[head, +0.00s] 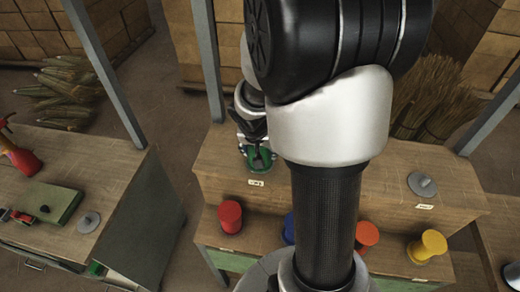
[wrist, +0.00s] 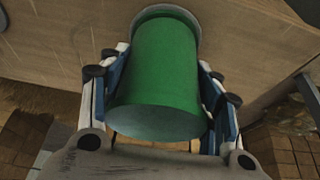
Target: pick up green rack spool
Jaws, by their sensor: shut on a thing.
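The green spool (wrist: 158,68) fills the middle of the wrist view, with its flat end towards the camera. My gripper (wrist: 160,100) is shut on it, with one blue-and-white finger against each side. In the head view the green spool (head: 260,160) shows at the upper shelf of the wooden rack, partly covered by my gripper (head: 256,150). Its far end is close to the wooden surface in the wrist view; I cannot tell whether it touches.
A red spool (head: 230,216), a blue spool (head: 289,228), an orange-red spool (head: 367,235) and a yellow spool (head: 428,246) stand on the lower shelf. An empty grey peg (head: 422,184) is at the upper right. A workbench (head: 120,165) with a green box (head: 47,204) is at left.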

